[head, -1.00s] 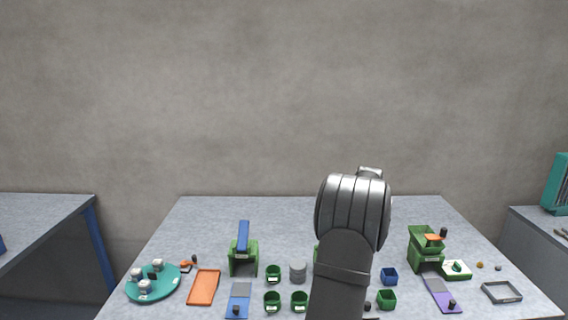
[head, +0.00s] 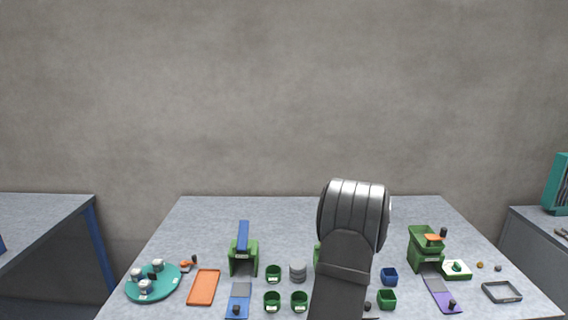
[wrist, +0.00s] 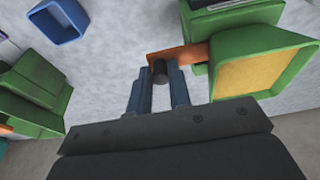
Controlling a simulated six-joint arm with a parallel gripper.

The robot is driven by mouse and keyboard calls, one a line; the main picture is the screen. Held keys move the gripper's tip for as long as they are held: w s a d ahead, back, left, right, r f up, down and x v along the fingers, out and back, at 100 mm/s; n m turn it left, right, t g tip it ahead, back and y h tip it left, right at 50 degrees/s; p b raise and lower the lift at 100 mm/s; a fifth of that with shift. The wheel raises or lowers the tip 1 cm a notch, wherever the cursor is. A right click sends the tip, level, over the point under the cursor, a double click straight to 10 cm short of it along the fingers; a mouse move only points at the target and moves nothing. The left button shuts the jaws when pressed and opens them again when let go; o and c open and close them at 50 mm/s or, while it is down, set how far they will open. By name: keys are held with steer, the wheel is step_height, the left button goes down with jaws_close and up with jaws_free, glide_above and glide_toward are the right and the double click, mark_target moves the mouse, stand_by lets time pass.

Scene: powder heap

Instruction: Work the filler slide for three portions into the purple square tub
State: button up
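My gripper (wrist: 159,72) has its two blue-grey fingers on either side of a dark knob (wrist: 159,71). Whether they press on it cannot be told. The knob stands on an orange slide (wrist: 180,54) that sticks out of a green filler (wrist: 225,50) with yellow powder (wrist: 265,75) in its top. In the head view my arm hides most of this filler and my fingers. No clearly purple square tub shows. A blue square tub (wrist: 68,34) lies at the wrist view's upper left; a blue one also shows right of my arm in the head view (head: 389,276).
Green tubs (head: 387,300), a grey tray (head: 502,292), an orange tray (head: 203,288) and a teal plate (head: 153,295) crowd the near table. The table's back is clear.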

jaws_close()
steer(key=shift+d, duration=1.65)
steer(key=shift+d+r, duration=0.15)
steer(key=shift+a, duration=1.8)
steer(key=shift+d, duration=1.65)
